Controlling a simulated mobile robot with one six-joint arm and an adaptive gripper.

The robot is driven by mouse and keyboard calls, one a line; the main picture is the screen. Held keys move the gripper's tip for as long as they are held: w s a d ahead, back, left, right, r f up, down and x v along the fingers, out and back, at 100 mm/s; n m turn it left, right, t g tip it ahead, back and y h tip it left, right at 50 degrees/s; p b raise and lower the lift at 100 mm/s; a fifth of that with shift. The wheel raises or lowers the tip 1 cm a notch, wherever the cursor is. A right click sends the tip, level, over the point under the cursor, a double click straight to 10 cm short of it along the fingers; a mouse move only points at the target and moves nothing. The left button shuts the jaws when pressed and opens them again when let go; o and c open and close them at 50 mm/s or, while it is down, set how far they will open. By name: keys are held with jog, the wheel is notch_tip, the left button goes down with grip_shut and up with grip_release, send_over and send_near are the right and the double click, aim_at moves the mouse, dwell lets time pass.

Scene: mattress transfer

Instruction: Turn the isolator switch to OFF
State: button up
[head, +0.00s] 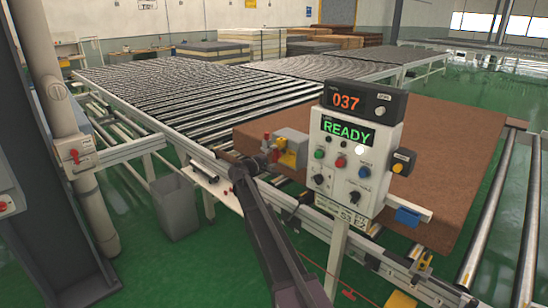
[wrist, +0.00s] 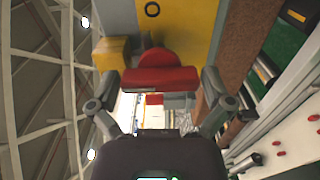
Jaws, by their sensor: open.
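The isolator switch has a red handle (wrist: 160,80) on a yellow plate (wrist: 190,28) in the wrist view. My gripper is open and empty. In the head view, the small red handle (head: 280,143) and yellow housing (head: 289,158) sit at the conveyor's near edge, left of the control panel. My dark gripper (head: 268,153) is right beside them and partly hides them. The switch markings are not readable.
The roller conveyor (head: 150,95) extends to the back left. A grey bin (head: 177,205) stands on the green floor.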

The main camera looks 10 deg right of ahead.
jog(key=c, duration=0.8)
jog(key=shift+n, duration=0.4)
jog(key=n, duration=1.2)
jog(key=shift+s, duration=0.1)
jog(key=n, duration=0.5)
